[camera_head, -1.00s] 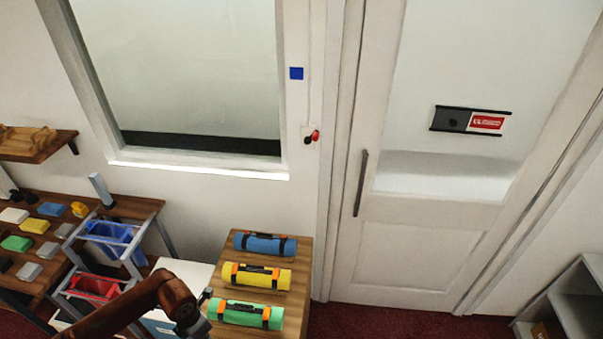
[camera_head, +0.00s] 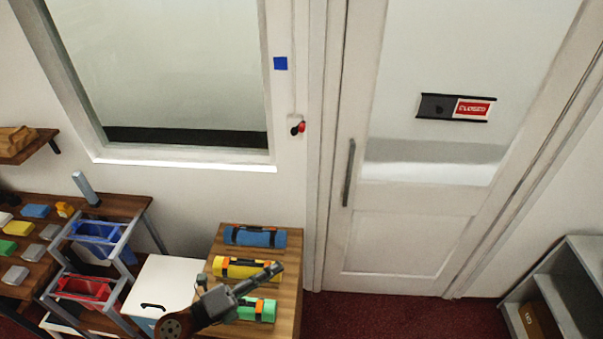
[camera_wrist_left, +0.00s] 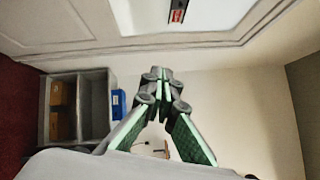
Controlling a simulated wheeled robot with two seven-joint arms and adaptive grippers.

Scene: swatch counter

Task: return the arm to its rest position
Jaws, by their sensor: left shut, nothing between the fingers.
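My left gripper (camera_head: 276,268) is shut and empty. In the head view its arm comes in from the bottom left, and the gripper points right and slightly up, in front of the small wooden table. It covers parts of the yellow roll (camera_head: 232,267) and the green roll (camera_head: 262,309). I cannot tell its exact height above them. In the left wrist view the fingertips (camera_wrist_left: 158,73) meet, with wall and door behind them. My right gripper is not in view.
The wooden table (camera_head: 290,240) also bears a blue roll (camera_head: 255,237). Left of it stand a white cabinet (camera_head: 165,285) and a rack with blue (camera_head: 98,232) and red bins (camera_head: 84,289). A grey shelf (camera_head: 590,285) stands at right. Red carpet (camera_head: 370,315) before the door is clear.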

